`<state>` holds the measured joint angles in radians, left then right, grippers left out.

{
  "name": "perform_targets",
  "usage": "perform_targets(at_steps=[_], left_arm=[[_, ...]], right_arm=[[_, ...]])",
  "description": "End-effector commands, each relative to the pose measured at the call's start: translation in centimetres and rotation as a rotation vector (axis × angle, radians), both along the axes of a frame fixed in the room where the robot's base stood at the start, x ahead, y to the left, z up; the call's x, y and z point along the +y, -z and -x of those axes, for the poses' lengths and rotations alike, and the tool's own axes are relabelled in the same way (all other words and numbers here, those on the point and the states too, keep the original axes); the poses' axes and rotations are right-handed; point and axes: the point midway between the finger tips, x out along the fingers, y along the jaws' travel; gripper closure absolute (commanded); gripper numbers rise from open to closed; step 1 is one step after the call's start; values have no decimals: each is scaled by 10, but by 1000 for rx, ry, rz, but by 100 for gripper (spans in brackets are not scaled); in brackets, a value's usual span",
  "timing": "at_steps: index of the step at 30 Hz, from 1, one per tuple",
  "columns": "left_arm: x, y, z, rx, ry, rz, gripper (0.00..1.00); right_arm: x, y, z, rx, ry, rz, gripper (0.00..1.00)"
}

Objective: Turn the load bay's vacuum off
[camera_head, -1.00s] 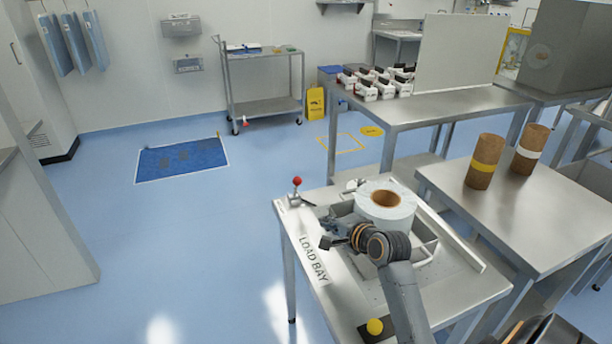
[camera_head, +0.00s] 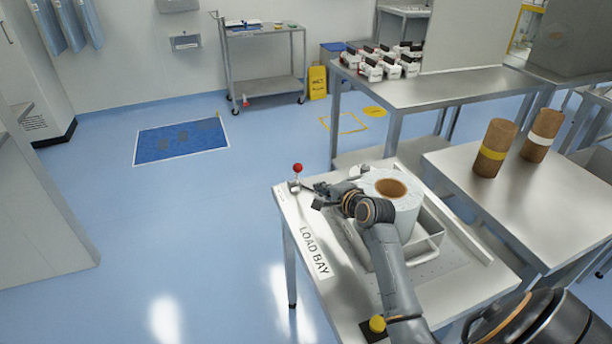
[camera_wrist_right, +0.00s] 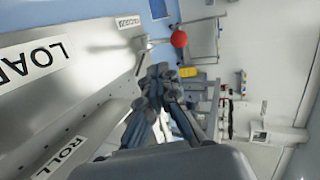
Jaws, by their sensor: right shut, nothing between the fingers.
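The load bay (camera_head: 315,250) is a metal table with a "LOAD BAY" label on its left edge. A lever with a red ball knob (camera_head: 298,168) stands at its back left corner. In the right wrist view the red knob (camera_wrist_right: 180,39) sits at the end of a thin lever beside a small label that seems to read "VACUUM" (camera_wrist_right: 130,21). My right gripper (camera_head: 316,195) is shut and empty, just in front and to the right of the lever, apart from the knob. Its closed fingers (camera_wrist_right: 163,78) show below the knob in the wrist view. My left gripper is not in view.
A large white roll (camera_head: 392,212) with a brown core stands on the load bay, right behind my right wrist. A yellow button (camera_head: 377,324) is at the near corner. A side table (camera_head: 510,225) with two brown cores stands right. The floor (camera_head: 180,230) to the left is clear.

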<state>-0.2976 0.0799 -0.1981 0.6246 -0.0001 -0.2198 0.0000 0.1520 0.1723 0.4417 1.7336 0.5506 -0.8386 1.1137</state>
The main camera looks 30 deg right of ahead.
Motion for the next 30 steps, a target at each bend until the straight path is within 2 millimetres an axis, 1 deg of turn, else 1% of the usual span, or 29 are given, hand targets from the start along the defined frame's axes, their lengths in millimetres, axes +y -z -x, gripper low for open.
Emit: perform_targets(at_steps=[1, 3, 8, 9, 13, 19, 30], left_arm=[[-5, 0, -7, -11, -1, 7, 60], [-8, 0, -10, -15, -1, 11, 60], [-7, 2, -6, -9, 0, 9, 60], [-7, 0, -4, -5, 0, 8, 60], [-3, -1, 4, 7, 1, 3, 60], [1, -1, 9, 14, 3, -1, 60], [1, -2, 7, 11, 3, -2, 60]], right_arm=[[-1, 4, -11, 0, 1, -2, 100], [-2, 9, -24, 0, 0, -1, 100], [-4, 20, -49, 0, 1, 0, 100], [-5, 15, -57, -2, 1, 1, 100], [-6, 12, -73, 0, 1, 2, 100], [-7, 11, -84, 0, 1, 3, 100], [-7, 11, -84, 1, 1, 2, 100]])
